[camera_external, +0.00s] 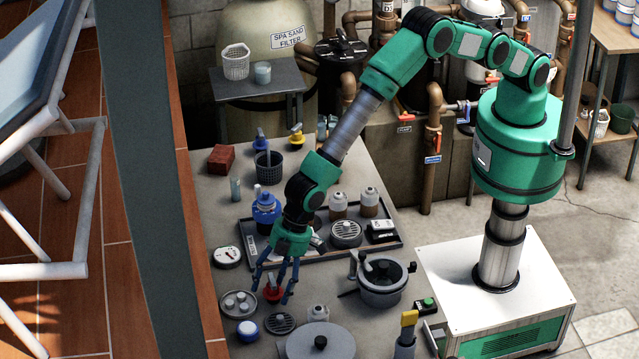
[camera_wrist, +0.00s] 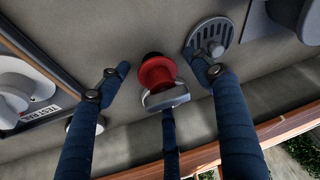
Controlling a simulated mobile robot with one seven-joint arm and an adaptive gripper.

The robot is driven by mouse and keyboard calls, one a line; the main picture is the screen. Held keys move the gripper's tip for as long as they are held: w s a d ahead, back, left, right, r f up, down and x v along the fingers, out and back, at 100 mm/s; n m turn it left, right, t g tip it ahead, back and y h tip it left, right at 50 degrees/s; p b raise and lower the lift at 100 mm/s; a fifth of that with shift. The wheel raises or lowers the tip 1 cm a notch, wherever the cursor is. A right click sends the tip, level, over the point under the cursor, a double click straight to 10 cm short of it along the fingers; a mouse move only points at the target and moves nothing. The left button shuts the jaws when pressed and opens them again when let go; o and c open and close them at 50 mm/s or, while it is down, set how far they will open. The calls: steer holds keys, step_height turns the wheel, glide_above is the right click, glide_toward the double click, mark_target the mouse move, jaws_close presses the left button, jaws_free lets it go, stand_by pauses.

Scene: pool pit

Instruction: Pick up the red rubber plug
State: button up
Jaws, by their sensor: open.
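The red rubber plug (camera_external: 274,294) is on the bench top, low and left of centre in the external view. In the wrist view the red plug (camera_wrist: 157,74) shows with a black part beyond it and a grey metal piece in front of it. My gripper (camera_external: 273,287) points down over the plug with its blue fingers spread. In the wrist view my gripper (camera_wrist: 157,80) has a finger on either side of the plug and a third below it, with gaps at both sides. The fingers partly hide the plug in the external view. I cannot tell whether any finger touches it.
A round drain grate (camera_external: 280,323) lies close to the plug, as the wrist view also shows (camera_wrist: 209,37). A dish of small discs (camera_external: 238,304) is to the left. A tray (camera_external: 320,258) with bottles lies behind. A grey round lid (camera_external: 320,342) is in front.

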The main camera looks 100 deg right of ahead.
steer(key=shift+w+f, duration=0.15)
steer(key=shift+f, duration=0.3)
steer(key=shift+c, duration=0.2)
steer(key=c, duration=1.2)
